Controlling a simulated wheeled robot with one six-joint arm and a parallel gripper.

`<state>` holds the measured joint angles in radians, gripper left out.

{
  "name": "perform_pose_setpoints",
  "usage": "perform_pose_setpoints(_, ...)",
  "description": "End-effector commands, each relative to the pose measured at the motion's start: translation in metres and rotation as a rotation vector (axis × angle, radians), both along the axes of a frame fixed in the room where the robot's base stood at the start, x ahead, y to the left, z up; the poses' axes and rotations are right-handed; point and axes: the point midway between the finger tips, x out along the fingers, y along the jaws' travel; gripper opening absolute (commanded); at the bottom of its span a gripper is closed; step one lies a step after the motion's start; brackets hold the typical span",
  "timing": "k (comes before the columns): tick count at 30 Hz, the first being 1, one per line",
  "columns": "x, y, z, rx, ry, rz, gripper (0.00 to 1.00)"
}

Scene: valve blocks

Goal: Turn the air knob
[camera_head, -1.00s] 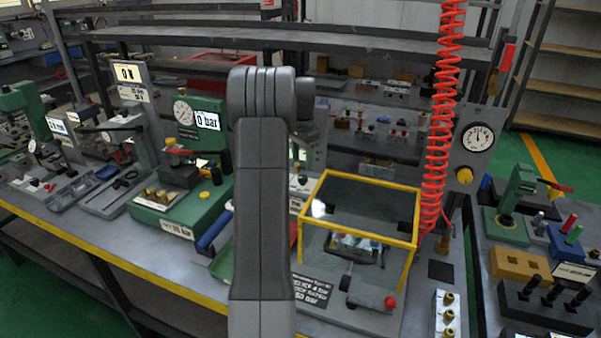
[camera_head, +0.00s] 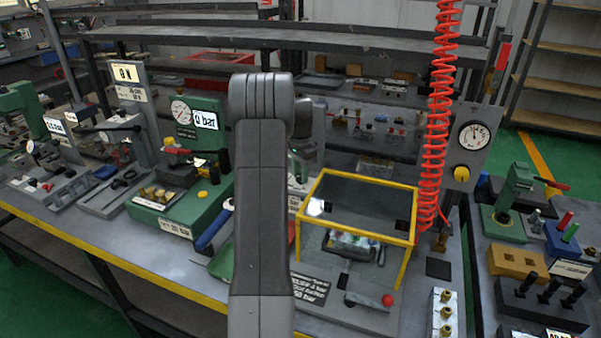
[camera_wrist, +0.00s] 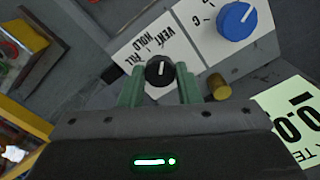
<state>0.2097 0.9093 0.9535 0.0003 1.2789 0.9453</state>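In the wrist view a round black knob (camera_wrist: 159,71) with a white pointer line sits beside a white label (camera_wrist: 150,48) reading VENT, HOLD and what looks like FILL. My gripper (camera_wrist: 158,73) is open, its two green fingers on either side of the black knob, with small gaps. I cannot tell how far the tips reach along the knob. A larger blue knob (camera_wrist: 237,21) sits at the upper right. In the head view my arm hides the gripper and this panel. A yellow knob (camera_head: 461,173) sits under a round gauge (camera_head: 474,135).
A brass fitting (camera_wrist: 218,87) stands close to the right finger. A pale green display (camera_wrist: 293,122) lies at the lower right. In the head view a yellow-framed clear box (camera_head: 357,210) stands right of my arm, and a red coiled hose (camera_head: 437,120) hangs behind it.

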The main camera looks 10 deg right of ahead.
Motion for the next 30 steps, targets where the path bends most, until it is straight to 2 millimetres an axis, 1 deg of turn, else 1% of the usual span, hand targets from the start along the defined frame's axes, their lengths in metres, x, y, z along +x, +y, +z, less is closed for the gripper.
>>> perform_pose_setpoints(8,0.0000,-0.0001,0.0010,0.000,0.000,0.032,0.07)
perform_pose_setpoints(14,-0.0001,-0.0001,0.0017,0.000,0.001,0.131,0.07)
perform_pose_setpoints(20,0.0000,-0.0001,0.0023,0.000,0.000,0.297,0.07)
perform_pose_setpoints(30,0.0003,-0.0003,0.0022,-0.001,-0.001,0.621,0.07)
